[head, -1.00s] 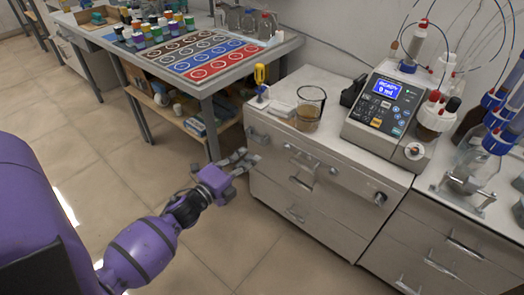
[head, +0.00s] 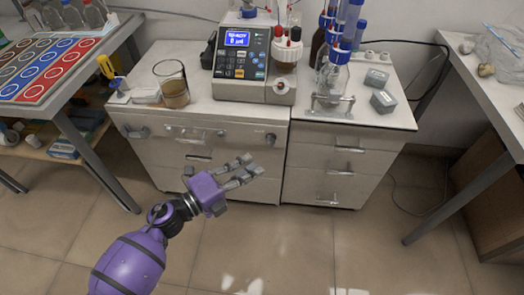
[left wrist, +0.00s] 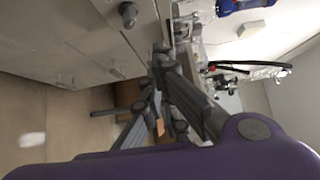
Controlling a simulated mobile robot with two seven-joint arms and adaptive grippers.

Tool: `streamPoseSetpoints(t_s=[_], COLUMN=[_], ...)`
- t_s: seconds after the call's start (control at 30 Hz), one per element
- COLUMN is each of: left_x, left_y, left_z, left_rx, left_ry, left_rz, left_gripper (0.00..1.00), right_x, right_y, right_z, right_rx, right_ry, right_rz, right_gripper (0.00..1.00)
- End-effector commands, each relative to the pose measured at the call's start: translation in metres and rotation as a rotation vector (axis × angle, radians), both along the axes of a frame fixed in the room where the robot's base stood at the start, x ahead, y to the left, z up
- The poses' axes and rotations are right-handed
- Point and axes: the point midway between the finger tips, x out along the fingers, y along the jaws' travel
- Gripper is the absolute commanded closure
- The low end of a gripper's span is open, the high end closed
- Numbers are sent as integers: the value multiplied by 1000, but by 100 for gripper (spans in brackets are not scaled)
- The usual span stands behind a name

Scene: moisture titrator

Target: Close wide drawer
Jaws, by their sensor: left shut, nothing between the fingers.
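The wide drawer (head: 235,138) is the top front of the left grey-white cabinet, under the titrator. Its front carries a handle near the middle and a dark knob (head: 270,138) toward the right end. I cannot tell from this angle how far it stands out. My left gripper (head: 249,169) is shut and empty, in front of the cabinet's right part and lower in the picture than the drawer front. No contact is visible. In the left wrist view, the gripper fingers (left wrist: 163,70) are beside pale cabinet fronts with a knob (left wrist: 128,12). My right gripper is not in view.
The titrator (head: 250,62) and a beaker (head: 173,88) stand on the cabinet top. A narrower drawer cabinet (head: 335,155) adjoins on the right. Tables flank both sides, one with a colored mat (head: 45,68). The tiled floor in front is clear.

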Motion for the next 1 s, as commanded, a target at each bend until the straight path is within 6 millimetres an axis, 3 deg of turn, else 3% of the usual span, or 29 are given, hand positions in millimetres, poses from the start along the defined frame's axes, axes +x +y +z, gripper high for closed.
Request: streamPoseSetpoints(t_s=[0.47,0.7,1.0], left_x=[62,94,100], left_y=[-72,-73,-73], left_z=[-1,-1,1], left_rx=[-2,1,-1], left_ry=[-3,-2,-2], left_rz=[2,5,4], left_gripper=[100,100,100], right_x=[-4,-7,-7], right_y=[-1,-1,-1], right_z=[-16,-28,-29], right_rx=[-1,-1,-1], right_ry=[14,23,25], right_rz=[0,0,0], right_gripper=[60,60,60])
